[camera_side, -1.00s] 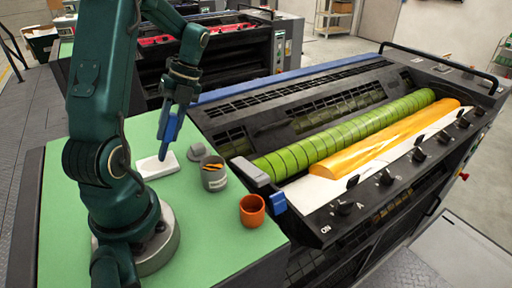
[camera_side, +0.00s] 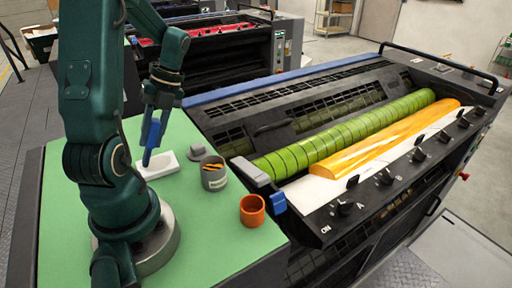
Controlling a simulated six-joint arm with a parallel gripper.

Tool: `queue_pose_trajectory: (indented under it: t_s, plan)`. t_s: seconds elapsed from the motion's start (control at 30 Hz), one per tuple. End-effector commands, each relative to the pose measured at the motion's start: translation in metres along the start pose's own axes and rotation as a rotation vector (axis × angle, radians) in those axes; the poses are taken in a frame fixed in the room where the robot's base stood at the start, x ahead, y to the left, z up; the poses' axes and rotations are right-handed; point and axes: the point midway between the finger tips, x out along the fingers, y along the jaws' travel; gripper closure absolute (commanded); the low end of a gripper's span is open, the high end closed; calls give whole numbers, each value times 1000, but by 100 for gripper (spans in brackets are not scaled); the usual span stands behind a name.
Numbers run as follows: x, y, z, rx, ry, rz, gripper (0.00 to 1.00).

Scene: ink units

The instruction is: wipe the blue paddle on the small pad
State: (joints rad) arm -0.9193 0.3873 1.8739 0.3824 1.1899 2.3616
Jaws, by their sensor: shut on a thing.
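My gripper (camera_side: 158,104) points down above the green table top and is shut on the blue paddle (camera_side: 152,138). The paddle hangs down, slightly tilted, with its lower end at the left part of the small white pad (camera_side: 166,168). I cannot tell whether the paddle's tip touches the pad or is just above it. The pad lies flat on the green top (camera_side: 215,232).
A grey tin (camera_side: 214,179) with orange ink inside stands right of the pad, with a grey lid (camera_side: 196,153) behind it. An orange cup (camera_side: 252,211) stands nearer the front. The press with its green roller (camera_side: 345,135) and orange ink (camera_side: 380,140) borders the table at the right.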

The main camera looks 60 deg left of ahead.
Motion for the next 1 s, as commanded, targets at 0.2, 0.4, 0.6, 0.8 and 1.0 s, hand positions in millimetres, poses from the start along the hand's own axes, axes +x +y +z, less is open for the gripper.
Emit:
queue_pose_trajectory:
  t_s: [0.2,0.4,0.6,0.8,1.0]
  plan:
    - [4,10,-1,0,3,3,100]
    - [1,1,0,3,1,1,100]
    - [-2,-8,0,0,2,0,100]
    - [-7,-16,0,2,-1,-2,100]
    - [-11,-22,0,1,1,-1,100]
